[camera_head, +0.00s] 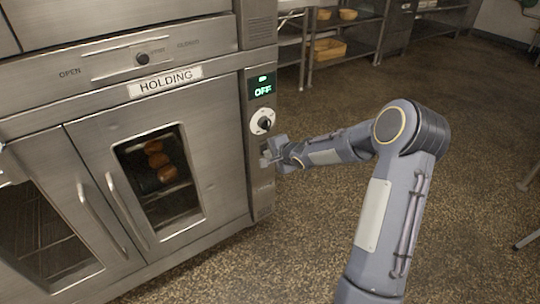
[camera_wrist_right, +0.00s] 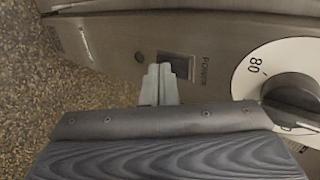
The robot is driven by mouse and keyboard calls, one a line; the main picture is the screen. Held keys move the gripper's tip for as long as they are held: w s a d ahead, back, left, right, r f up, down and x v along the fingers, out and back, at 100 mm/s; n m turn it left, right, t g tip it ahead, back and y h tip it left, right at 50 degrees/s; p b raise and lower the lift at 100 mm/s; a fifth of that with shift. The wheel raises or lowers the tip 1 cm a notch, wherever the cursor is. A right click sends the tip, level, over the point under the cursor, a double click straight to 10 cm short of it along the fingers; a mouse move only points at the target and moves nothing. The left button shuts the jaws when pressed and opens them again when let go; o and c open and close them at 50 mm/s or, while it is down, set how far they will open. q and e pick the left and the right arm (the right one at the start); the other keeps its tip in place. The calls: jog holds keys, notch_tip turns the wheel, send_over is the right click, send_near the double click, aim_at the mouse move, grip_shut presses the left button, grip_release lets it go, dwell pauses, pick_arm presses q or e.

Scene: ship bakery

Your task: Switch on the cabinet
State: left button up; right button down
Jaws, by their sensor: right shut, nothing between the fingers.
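The steel cabinet (camera_head: 225,165) labelled HOLDING stands at the left of the head view. The green display (camera_head: 262,86) on its right-hand control panel reads OFF. A round white dial (camera_head: 262,121) sits below the display, and it also shows large in the right wrist view (camera_wrist_right: 255,70). My right gripper (camera_head: 268,155) is at the panel just below the dial. In the right wrist view its fingers (camera_wrist_right: 160,78) are shut and empty, overlapping the lower edge of the dark switch (camera_wrist_right: 178,66) beside the word POWER. I cannot tell whether they touch it. My left gripper is not clearly visible.
Two glazed doors with upright handles (camera_head: 124,208) close the cabinet front; browned food shows behind the right one. A slider knob (camera_head: 142,58) sits above, between OPEN and CLOSED. Shelving with baskets (camera_head: 328,48) stands at the back.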

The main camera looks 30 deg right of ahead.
jog(key=shift+w+b, duration=0.1)
jog(key=shift+b, duration=0.3)
jog(key=shift+w+r+p, duration=0.1)
jog(key=shift+r+p, duration=0.75)
jog(key=shift+p, duration=0.2)
jog(key=shift+a, duration=0.1)
